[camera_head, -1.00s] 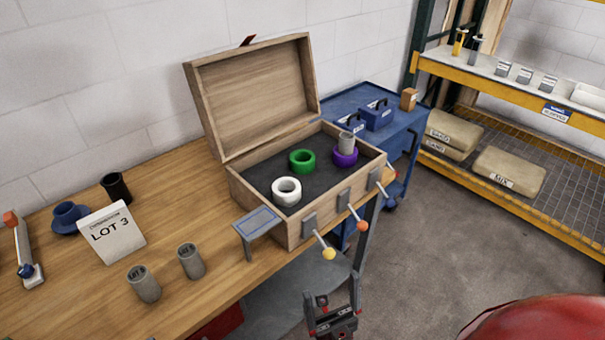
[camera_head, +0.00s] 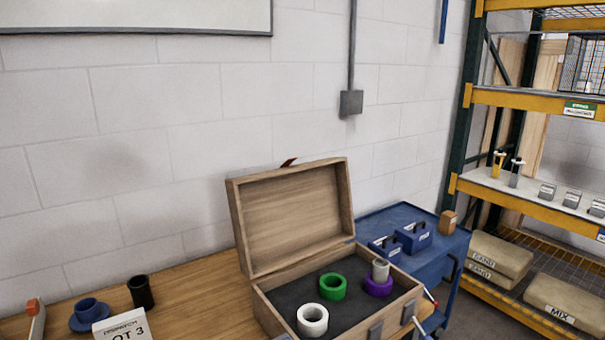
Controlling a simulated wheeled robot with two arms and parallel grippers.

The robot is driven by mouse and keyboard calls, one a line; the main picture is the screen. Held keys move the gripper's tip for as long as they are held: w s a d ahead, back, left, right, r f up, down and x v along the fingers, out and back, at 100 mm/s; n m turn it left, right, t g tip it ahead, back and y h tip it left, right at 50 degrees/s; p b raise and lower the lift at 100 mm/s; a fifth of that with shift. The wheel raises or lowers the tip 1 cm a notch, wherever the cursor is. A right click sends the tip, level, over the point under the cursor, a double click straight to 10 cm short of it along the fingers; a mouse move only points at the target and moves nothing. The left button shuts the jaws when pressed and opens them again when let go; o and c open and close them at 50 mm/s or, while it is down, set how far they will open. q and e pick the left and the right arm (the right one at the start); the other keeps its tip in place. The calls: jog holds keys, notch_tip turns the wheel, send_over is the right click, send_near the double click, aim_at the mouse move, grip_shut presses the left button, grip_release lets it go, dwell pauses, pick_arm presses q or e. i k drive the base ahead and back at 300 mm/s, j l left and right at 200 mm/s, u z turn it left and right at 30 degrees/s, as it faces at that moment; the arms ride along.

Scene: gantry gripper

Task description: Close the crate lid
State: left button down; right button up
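The wooden crate (camera_head: 264,308) stands on the workbench in the lower middle of the head view. Its lid (camera_head: 290,213) is open, raised upright at the back, with a small red tab (camera_head: 289,162) on its top edge. Inside on the dark floor lie a white ring (camera_head: 312,320), a green ring (camera_head: 333,286) and a purple ring (camera_head: 378,286). A grey cylinder (camera_head: 380,269) stands at the purple ring; whether it sits inside it I cannot tell. The crate's lower front is cut off by the frame. Neither of my grippers is in view.
On the bench (camera_head: 200,290), left of the crate, are a LOT 3 card (camera_head: 122,328), a black cup (camera_head: 141,291) and a blue cup on a saucer (camera_head: 90,312). A blue cart (camera_head: 440,260) with blue boxes stands right of the crate. Yellow shelving (camera_head: 530,205) is farther right.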

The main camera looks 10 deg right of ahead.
aim_at(285, 216)
jog(key=i+l, duration=0.15)
jog(key=l, duration=0.5)
jog(key=i+l, duration=0.1)
jog(key=l, duration=0.6)
jog(key=i+l+u, duration=0.1)
jog(key=l, duration=0.55)
jog(key=i+l, duration=0.15)
jog(key=l, duration=0.5)
jog(key=i+l, duration=0.15)
jog(key=l, duration=0.55)
jog(key=i+l, duration=0.1)
jog(key=l, duration=0.55)
jog(key=i+l+u, duration=0.1)
jog(key=l, duration=0.6)
